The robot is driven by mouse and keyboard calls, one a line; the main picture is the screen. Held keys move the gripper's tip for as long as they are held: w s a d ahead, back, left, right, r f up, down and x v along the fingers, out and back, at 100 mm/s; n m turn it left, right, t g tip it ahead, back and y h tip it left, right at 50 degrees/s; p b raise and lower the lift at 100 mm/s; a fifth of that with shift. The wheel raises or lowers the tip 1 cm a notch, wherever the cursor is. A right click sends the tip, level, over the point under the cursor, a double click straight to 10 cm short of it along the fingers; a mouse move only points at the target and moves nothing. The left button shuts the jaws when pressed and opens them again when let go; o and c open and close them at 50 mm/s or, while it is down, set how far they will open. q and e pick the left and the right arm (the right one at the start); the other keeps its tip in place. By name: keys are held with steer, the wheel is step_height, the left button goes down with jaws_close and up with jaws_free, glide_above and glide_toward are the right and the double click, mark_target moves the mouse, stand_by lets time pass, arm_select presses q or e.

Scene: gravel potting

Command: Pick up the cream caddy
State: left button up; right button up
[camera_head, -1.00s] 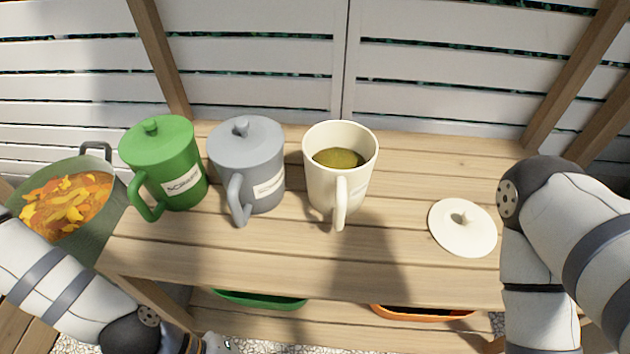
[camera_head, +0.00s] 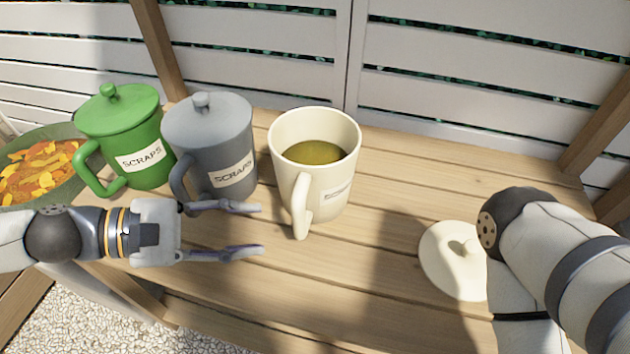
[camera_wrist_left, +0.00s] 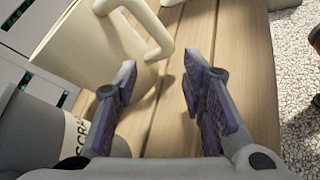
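The cream caddy (camera_head: 322,190) stands upright and open on the wooden table, with olive-brown contents inside and its handle (camera_head: 301,205) facing me. Its cream lid (camera_head: 455,262) lies on the table to the right. My left gripper (camera_head: 255,230) is open and empty, to the left of the handle and apart from it, fingers pointing right. In the left wrist view the caddy (camera_wrist_left: 85,42) and its handle (camera_wrist_left: 150,30) are ahead of the open fingers (camera_wrist_left: 160,88). My right arm is at the right edge; its gripper is out of view.
A grey caddy (camera_head: 212,135) marked SCRAPS stands just left of the cream one, close behind my left gripper. A green caddy (camera_head: 125,130) stands further left. A green pot (camera_head: 70,140) of orange and yellow scraps is at the far left. The table's front (camera_head: 300,300) is clear.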

mark_target(311, 182)
arm_select(q)
steer(key=x, duration=0.6)
steer(key=shift+s+d+b, duration=0.2)
steer(key=shift+d+b, duration=0.05)
steer(key=shift+b, duration=0.05)
jaws_close()
steer(key=shift+r, duration=0.1)
steer(key=shift+r, duration=0.1)
